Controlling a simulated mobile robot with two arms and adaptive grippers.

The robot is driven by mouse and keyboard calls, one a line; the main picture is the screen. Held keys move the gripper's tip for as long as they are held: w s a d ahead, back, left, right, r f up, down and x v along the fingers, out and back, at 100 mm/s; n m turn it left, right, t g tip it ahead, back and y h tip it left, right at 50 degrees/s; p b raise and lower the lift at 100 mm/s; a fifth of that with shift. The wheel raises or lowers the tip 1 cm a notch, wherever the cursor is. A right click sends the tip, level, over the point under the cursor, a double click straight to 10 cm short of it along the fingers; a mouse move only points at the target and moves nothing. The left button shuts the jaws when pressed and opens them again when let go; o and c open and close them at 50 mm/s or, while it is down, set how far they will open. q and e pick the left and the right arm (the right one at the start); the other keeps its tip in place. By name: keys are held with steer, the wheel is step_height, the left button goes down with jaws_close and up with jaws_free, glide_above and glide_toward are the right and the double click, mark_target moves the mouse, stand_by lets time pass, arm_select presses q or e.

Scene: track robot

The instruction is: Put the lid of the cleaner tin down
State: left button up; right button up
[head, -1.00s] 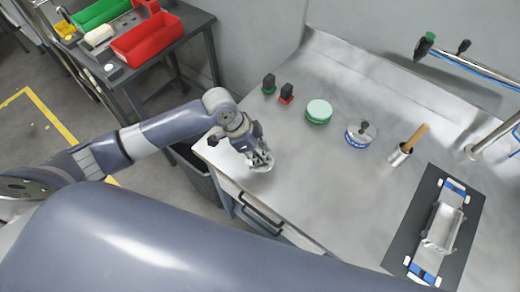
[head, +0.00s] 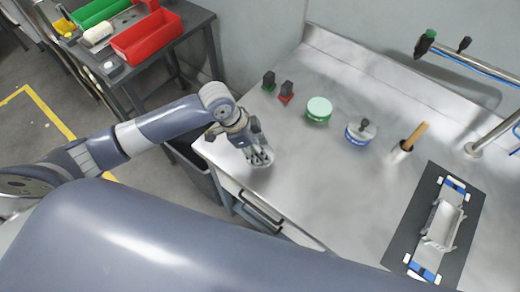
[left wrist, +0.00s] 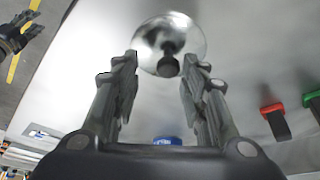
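A round shiny lid (left wrist: 190,32) with a dark knob (left wrist: 168,66) lies at the fingertips of my left gripper (left wrist: 162,68) in the left wrist view. The fingers are spread on either side of the knob with gaps. In the head view, my left gripper (head: 262,158) is low over the left end of the bench and mostly covers the lid. A blue tin (head: 356,139) with a grey top and dark knob stands to its right; it also shows in the left wrist view (left wrist: 167,141). A green tin (head: 318,116) stands nearby. I cannot tell which is the cleaner tin.
Behind my left gripper are a green clip (head: 268,82) and a red clip (head: 286,93). A holder with a wooden handle (head: 415,136) and a dark mat (head: 408,232) with a track piece are farther right. Another gripper (left wrist: 14,38) shows at the wrist view's upper left.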

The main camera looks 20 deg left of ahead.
arm_select(q)
steer(key=b+v, duration=0.1)
steer(key=v, duration=1)
steer(key=shift+f, duration=0.1)
